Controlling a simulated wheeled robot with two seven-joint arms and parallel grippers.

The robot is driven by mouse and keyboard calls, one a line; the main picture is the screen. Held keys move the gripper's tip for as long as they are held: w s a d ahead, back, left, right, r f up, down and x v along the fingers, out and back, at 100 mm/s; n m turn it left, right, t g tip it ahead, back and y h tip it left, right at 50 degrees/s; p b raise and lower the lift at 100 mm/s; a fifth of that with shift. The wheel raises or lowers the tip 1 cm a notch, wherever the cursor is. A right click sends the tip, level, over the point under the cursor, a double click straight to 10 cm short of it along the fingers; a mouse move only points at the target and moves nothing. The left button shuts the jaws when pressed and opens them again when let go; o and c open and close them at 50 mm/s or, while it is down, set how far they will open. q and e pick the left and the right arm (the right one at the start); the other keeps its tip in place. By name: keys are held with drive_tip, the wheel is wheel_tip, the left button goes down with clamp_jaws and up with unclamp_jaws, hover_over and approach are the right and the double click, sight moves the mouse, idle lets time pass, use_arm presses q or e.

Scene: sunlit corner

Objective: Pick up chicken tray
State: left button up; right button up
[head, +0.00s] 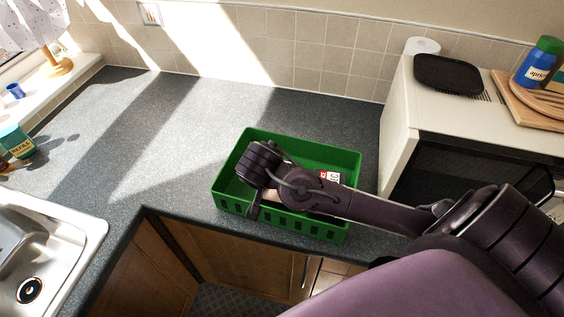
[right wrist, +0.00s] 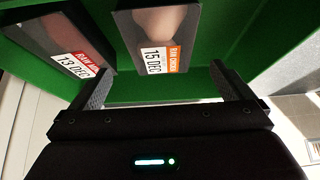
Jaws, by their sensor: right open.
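The chicken tray (right wrist: 158,40) is in the upper middle of the right wrist view. It is a dark tray with pale contents and a label reading "RAW CHICK..." and "15 DEC". It lies inside a green crate (head: 342,157) on the worktop. My right gripper (right wrist: 160,88) is open and empty, its two fingers either side of the tray's label end and apart from it. In the head view my right gripper (head: 262,204) reaches down into the crate, and my arm hides much of the inside. My left gripper is not in view.
A second dark tray (right wrist: 62,42), labelled "RAW MIN..." and "13 DEC", lies left of the chicken tray in the right wrist view. A microwave (head: 397,130) stands right of the crate. A sink (head: 75,222) is at the left. The worktop (head: 150,120) left of the crate is clear.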

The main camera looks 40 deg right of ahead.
drive_tip(key=shift+p+x, duration=0.35)
drive_tip(key=shift+x, duration=0.75)
drive_tip(key=shift+w+d+f, duration=0.1)
drive_tip(key=shift+d+f, duration=0.1)
drive_tip(key=shift+f, duration=0.05)
drive_tip(key=shift+f+p, duration=0.3)
drive_tip(key=shift+p, duration=0.25)
drive_tip(key=x, duration=0.1)
drive_tip(key=p+x, duration=0.1)
drive_tip(key=x, duration=0.1)
drive_tip(key=shift+w+f, duration=0.1)
drive_tip(key=shift+f, duration=0.3)
drive_tip(key=shift+w+d+f, duration=0.15)
drive_tip(key=shift+f, duration=0.2)
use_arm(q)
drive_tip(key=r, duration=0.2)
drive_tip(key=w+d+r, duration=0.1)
use_arm(e)
drive_tip(key=shift+c, duration=0.4)
drive_tip(key=shift+c, duration=1.4)
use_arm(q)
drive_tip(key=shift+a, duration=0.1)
use_arm(e)
drive_tip(key=shift+r, duration=0.1)
drive_tip(key=c, duration=0.8)
